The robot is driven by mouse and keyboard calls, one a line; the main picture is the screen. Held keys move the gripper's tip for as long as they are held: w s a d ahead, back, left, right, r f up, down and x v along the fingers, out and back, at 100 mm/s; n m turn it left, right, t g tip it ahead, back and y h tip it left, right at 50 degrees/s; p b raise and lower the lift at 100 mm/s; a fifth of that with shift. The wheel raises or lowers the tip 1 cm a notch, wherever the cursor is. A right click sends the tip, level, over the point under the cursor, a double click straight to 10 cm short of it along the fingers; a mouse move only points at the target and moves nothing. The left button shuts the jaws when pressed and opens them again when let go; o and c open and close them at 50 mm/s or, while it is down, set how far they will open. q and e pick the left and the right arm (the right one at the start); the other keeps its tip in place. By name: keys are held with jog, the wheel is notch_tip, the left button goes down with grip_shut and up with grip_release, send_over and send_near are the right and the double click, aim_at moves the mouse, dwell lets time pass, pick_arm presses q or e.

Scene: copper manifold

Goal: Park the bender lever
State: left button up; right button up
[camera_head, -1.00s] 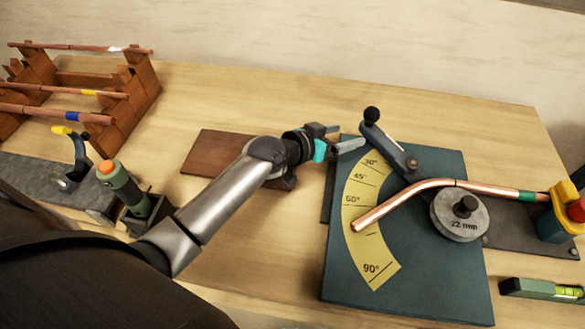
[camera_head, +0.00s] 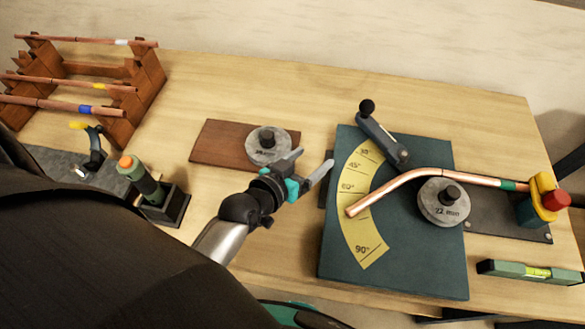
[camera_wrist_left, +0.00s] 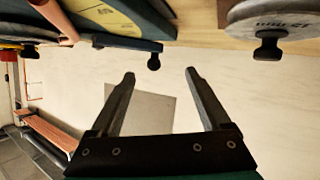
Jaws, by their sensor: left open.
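The bender lever (camera_head: 384,140) is a blue-grey bar with a black ball knob, at the far end of the yellow angle scale (camera_head: 355,208), near its 30° mark. A copper tube (camera_head: 400,177), bent, passes over the scale and beside the 22 mm die (camera_head: 443,205) on the dark green bender plate (camera_head: 345,280). My left gripper (camera_head: 316,165) is open and empty, left of the plate and nearer the front than the lever knob. In the left wrist view the lever (camera_wrist_left: 110,42) and its knob lie beyond the open fingers (camera_wrist_left: 160,73). My right gripper is not in view.
A brown board (camera_head: 212,145) with a second round die (camera_head: 268,146) lies behind my left gripper. A tube rack (camera_head: 150,85) stands at the back left, a green tool in a holder (camera_head: 165,205) at left. A level (camera_head: 520,270) lies at front right.

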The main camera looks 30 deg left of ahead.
pick_arm(q)
jog(key=v, duration=0.6)
jog(key=shift+s, duration=0.15)
jog(key=shift+r, duration=0.1)
dwell(0.3)
